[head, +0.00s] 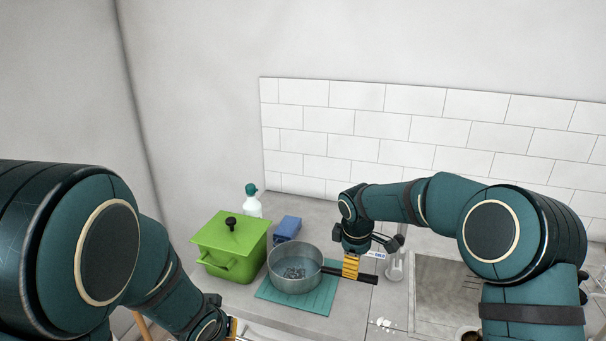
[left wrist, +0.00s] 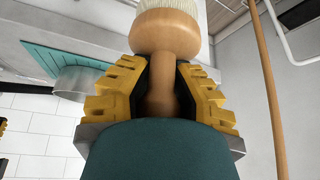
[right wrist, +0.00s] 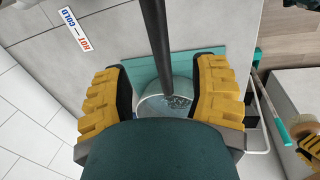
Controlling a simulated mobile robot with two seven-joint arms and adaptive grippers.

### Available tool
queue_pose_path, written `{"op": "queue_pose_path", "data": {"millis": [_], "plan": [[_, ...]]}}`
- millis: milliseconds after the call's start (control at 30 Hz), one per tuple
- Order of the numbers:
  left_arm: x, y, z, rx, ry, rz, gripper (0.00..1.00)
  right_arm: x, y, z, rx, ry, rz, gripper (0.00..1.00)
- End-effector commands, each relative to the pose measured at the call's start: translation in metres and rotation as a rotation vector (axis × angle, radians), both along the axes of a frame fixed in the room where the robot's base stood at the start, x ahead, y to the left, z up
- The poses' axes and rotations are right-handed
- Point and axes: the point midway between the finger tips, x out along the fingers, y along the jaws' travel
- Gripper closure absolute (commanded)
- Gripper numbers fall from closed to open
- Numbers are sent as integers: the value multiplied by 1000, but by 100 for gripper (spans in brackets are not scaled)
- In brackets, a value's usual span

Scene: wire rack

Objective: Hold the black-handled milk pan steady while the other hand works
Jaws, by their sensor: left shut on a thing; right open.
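The milk pan (head: 288,280) is grey metal and stands upright on a teal mat (head: 318,301). Its black handle (head: 363,277) points right. Water or something shiny shows inside the pan in the right wrist view (right wrist: 165,104). My right gripper (head: 351,268) is at the handle, its yellow fingers open. In the right wrist view the handle (right wrist: 156,45) runs between the fingers, with gaps on both sides. My left gripper (left wrist: 160,95) is shut on a wooden-handled brush (left wrist: 165,32) with pale bristles, low in front of the counter; the head view shows it only partly.
A green lidded pot (head: 230,245), a blue box-like thing (head: 287,228) and a white spray bottle (head: 252,203) stand left of and behind the pan. A sink (head: 445,285) lies to the right. A HOT/COLD label (right wrist: 77,29) is near the handle.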

Motion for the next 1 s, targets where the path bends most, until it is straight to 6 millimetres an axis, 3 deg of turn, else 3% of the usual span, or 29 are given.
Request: {"op": "queue_pose_path", "data": {"millis": [300, 500, 967, 1000], "plan": [[0, 0, 0, 0, 0, 0, 100, 7, -3, -43, 0, 3, 1, 41], [0, 0, 0, 0, 0, 0, 100, 10, -5, -61, 1, 2, 1, 41], [0, 0, 0, 0, 0, 0, 100, 12, -5, -69, 0, 0, 1, 41], [0, 0, 0, 0, 0, 0, 100, 12, -5, -69, 1, 0, 1, 46]]}}
